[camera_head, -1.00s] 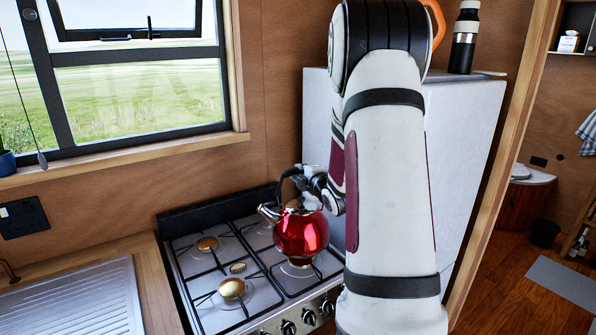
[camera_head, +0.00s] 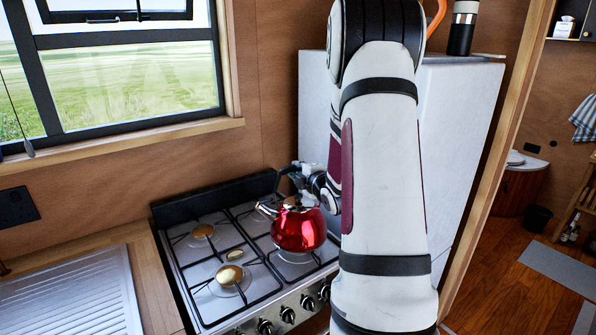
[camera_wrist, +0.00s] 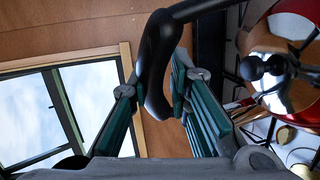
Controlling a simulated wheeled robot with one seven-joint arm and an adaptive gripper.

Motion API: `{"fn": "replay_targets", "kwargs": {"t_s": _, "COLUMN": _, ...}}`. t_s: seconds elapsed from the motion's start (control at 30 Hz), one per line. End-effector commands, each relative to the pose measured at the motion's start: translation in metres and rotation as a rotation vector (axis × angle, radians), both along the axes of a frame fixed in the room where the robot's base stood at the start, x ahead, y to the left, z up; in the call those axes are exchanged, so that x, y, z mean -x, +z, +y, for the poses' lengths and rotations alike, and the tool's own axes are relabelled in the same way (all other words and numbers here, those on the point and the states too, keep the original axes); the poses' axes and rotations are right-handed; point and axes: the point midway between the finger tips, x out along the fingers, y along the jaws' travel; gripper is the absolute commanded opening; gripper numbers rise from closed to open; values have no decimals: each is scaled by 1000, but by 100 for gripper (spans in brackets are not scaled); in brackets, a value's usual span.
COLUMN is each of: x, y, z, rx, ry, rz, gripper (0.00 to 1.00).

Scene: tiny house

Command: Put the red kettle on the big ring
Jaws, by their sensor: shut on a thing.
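The shiny red kettle (camera_head: 298,229) is over the right side of the gas stove (camera_head: 210,318), with its spout pointing left. My gripper (camera_head: 300,180) is shut on the kettle's black handle, which passes between the teal finger pads of the gripper (camera_wrist: 160,88) in the wrist view. Part of the red kettle (camera_wrist: 290,25) shows at right there. A large brass-capped burner (camera_head: 229,275) is at front left and a smaller burner (camera_head: 202,231) behind it. The kettle hides most of a right-hand burner. I cannot tell whether the kettle touches the grate.
A metal draining board (camera_head: 70,300) is left of the stove. A white cabinet (camera_head: 455,130) stands behind my arm, with a dark flask (camera_head: 462,30) on top. The window (camera_head: 120,80) is at back left. The left half of the stove top is free.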

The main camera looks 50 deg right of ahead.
Motion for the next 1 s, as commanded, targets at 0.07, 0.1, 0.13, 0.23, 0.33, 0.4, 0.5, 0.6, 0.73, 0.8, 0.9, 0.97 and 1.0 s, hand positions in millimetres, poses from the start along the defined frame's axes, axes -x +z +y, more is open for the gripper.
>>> {"fn": "replay_targets", "kwargs": {"t_s": 0.07, "x": -1, "y": 5, "z": -1, "rx": 6, "ry": 1, "rz": -9, "gripper": 0}}
{"fn": "replay_targets", "kwargs": {"t_s": 0.1, "x": -1, "y": 4, "z": -1, "rx": 6, "ry": 1, "rz": -9, "gripper": 0}}
{"fn": "replay_targets", "kwargs": {"t_s": 0.13, "x": -1, "y": 4, "z": -1, "rx": 6, "ry": 1, "rz": -9, "gripper": 0}}
{"fn": "replay_targets", "kwargs": {"t_s": 0.23, "x": -1, "y": 3, "z": -1, "rx": 6, "ry": 1, "rz": -8, "gripper": 0}}
{"fn": "replay_targets", "kwargs": {"t_s": 0.33, "x": -1, "y": 2, "z": -1, "rx": 6, "ry": 1, "rz": -8, "gripper": 0}}
{"fn": "replay_targets", "kwargs": {"t_s": 0.4, "x": -1, "y": 1, "z": -1, "rx": 6, "ry": 1, "rz": -8, "gripper": 0}}
{"fn": "replay_targets", "kwargs": {"t_s": 0.5, "x": -1, "y": -1, "z": -1, "rx": 6, "ry": 1, "rz": -8, "gripper": 0}}
{"fn": "replay_targets", "kwargs": {"t_s": 0.6, "x": -1, "y": -2, "z": -1, "rx": 6, "ry": 1, "rz": -8, "gripper": 0}}
{"fn": "replay_targets", "kwargs": {"t_s": 0.73, "x": -1, "y": -4, "z": -1, "rx": 6, "ry": 1, "rz": -8, "gripper": 0}}
{"fn": "replay_targets", "kwargs": {"t_s": 0.8, "x": -1, "y": -5, "z": -1, "rx": 6, "ry": 1, "rz": -8, "gripper": 0}}
{"fn": "replay_targets", "kwargs": {"t_s": 0.9, "x": -1, "y": -7, "z": -1, "rx": 6, "ry": 1, "rz": -8, "gripper": 0}}
{"fn": "replay_targets", "kwargs": {"t_s": 0.97, "x": -1, "y": -7, "z": -1, "rx": 6, "ry": 1, "rz": -8, "gripper": 0}}
{"fn": "replay_targets", "kwargs": {"t_s": 1.0, "x": -1, "y": -7, "z": -1, "rx": 6, "ry": 1, "rz": -8, "gripper": 24}}
